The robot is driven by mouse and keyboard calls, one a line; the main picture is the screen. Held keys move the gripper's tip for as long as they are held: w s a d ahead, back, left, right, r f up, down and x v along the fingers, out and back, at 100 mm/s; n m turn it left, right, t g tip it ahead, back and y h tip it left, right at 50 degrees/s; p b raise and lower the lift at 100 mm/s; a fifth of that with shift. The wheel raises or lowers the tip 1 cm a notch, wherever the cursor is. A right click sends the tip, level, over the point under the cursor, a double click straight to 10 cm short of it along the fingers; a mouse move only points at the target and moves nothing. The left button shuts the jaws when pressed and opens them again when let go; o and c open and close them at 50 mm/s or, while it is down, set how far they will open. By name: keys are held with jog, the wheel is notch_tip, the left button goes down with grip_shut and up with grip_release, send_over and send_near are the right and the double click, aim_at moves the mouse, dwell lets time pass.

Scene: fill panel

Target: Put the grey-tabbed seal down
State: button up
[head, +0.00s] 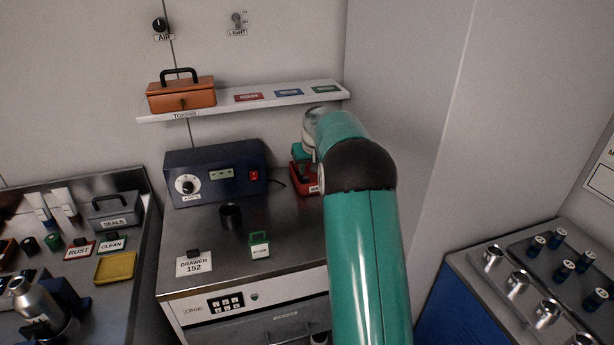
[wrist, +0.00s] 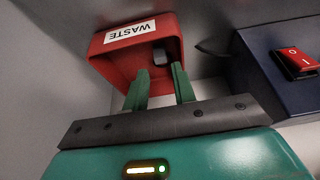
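The red waste bin (wrist: 112,66), labelled WASTE, is just beyond my fingers in the wrist view. In the head view the bin (head: 298,183) is partly hidden behind my arm. A small dark grey piece (wrist: 160,56) shows inside the bin's opening; it may be the seal's tab, but its shape is unclear. My gripper (wrist: 162,80) points at the bin with its two green fingers apart. In the head view my gripper (head: 301,153) is over the bin, mostly covered by my wrist.
The blue AMPS box (head: 215,174) stands left of the bin. A dark cup (head: 231,217), a green-framed tag (head: 259,246) and the DRAWER 152 card (head: 194,264) are on the steel top. The shelf (head: 215,108) hangs above. The SEALS box (head: 114,211) is at left.

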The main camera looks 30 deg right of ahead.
jog(key=s+a+r+n, duration=0.1)
jog(key=s+a+r, duration=1.55)
jog(key=a, duration=0.25)
jog(key=s+a+f, duration=0.2)
jog(key=s+a, duration=0.2)
jog(key=s, duration=0.4)
jog(key=s+a+f+n, duration=0.1)
jog(key=s+a, duration=0.3)
jog(key=s, duration=0.4)
jog(key=s+a+f+t+y, duration=0.1)
jog(key=s+a, duration=0.3)
jog(key=s, duration=0.4)
jog(key=shift+f+n, duration=0.4)
jog(key=shift+f, duration=0.4)
